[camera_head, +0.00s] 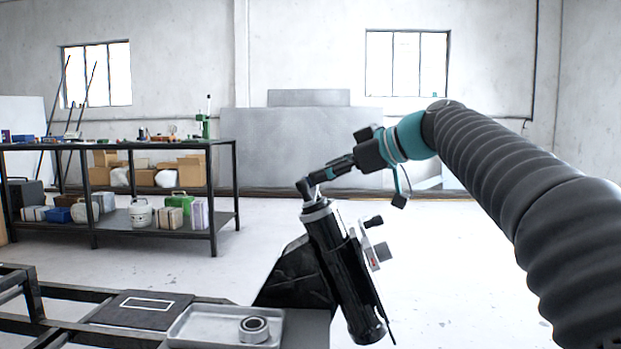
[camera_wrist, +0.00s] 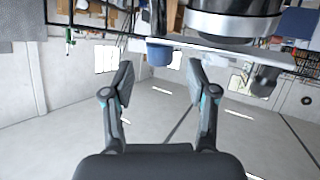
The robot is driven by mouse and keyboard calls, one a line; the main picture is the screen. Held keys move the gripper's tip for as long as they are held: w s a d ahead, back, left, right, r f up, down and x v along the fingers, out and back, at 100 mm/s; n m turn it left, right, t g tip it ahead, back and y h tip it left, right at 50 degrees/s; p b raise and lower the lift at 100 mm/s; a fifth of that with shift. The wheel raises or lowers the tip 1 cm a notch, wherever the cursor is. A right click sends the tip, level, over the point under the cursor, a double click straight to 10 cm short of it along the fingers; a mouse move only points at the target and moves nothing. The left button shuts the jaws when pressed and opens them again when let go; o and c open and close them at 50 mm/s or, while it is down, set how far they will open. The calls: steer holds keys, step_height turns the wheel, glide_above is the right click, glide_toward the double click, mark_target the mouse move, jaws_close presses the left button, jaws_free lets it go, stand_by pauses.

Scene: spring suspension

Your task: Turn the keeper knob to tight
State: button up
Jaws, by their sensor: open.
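A black cylindrical strut (camera_head: 335,255) leans on a dark bracket, with a silver ring near its top; the ring also shows large in the wrist view (camera_wrist: 235,24). A pale plate (camera_wrist: 225,50) juts from beside it. A dark knob (camera_head: 374,222) sticks out on the strut's right side; a dark knob (camera_wrist: 264,80) also shows right of my fingers in the wrist view. A blue round piece (camera_wrist: 159,54) appears between and beyond my fingertips. I cannot tell which is the keeper knob. My gripper (camera_head: 308,188) is open and empty at the strut's top; it also shows in the wrist view (camera_wrist: 160,74).
A grey tray (camera_head: 205,328) holding a metal ring (camera_head: 254,329) lies on the bench, beside a dark mat (camera_head: 142,309). A grey box with a red mark (camera_head: 381,253) is on the strut's right side. A loaded shelf (camera_head: 125,220) stands back left. Floor to the right is clear.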

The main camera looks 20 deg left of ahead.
steer(key=shift+x, duration=2.4)
